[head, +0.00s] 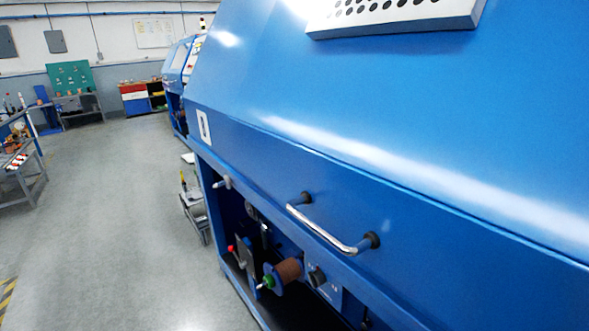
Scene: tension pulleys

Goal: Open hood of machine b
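A large blue machine fills the right half of the head view. Its sloped blue hood (400,120) lies down over the front, with a pale vent plate (395,14) at the top. A silver bar handle (322,233) with dark end mounts sits along the hood's lower front edge. A small white label (204,127) is at the left end of the front; I cannot read its letter clearly. Below the handle is an open bay with a copper-brown spool (289,271). My gripper is not in view.
Grey floor (110,230) is clear to the left of the machine. A small cart (193,200) stands beside the machine's far end. Another blue machine (177,75) stands behind. A workbench (22,165) is at the left edge, and a red and blue cabinet (140,98) is at the back.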

